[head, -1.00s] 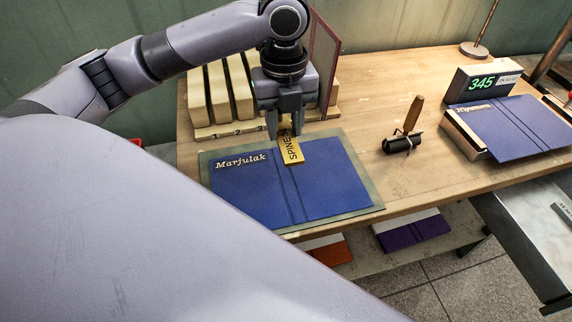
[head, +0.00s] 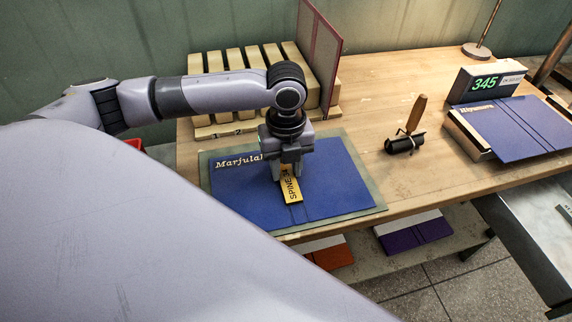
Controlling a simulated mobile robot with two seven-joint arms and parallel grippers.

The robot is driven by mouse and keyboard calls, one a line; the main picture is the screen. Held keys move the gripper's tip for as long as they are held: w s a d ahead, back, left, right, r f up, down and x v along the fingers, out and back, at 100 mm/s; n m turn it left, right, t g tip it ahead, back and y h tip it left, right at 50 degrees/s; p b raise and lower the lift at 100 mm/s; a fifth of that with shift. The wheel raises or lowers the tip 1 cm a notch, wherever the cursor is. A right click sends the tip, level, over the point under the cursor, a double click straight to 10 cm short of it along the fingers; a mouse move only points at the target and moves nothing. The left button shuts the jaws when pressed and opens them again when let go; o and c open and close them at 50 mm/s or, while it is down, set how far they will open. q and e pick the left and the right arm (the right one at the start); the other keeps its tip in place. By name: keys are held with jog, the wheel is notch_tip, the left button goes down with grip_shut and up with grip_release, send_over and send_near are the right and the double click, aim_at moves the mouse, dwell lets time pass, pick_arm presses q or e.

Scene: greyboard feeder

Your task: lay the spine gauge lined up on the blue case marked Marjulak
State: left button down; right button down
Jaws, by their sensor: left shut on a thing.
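The blue case marked Marjulak (head: 240,197) lies open and flat on a green mat (head: 362,181) on the wooden table. Two spine lines run down its middle. The spine gauge (head: 291,188) is a yellow strip lettered SPINE. My left gripper (head: 289,178) points down over the case and is shut on the gauge's far end. The gauge is over the case's spine strip and runs roughly along it. I cannot tell whether it touches the case. The gripper hides the gauge's far end and the end of the Marjulak lettering. My right gripper is not in view.
A numbered rack of cream blocks (head: 210,62) with a reddish panel (head: 319,50) stands behind the case. Another blue case (head: 515,128) lies by a display reading 345 (head: 486,82).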

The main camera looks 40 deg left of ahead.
aim_at(286, 174)
pick_arm(q)
jog(key=c, duration=0.7)
grip_release()
jog(key=shift+f, duration=0.1)
jog(key=shift+c, duration=0.2)
notch_tip(286, 174, up, 12)
jog(key=p, duration=0.1)
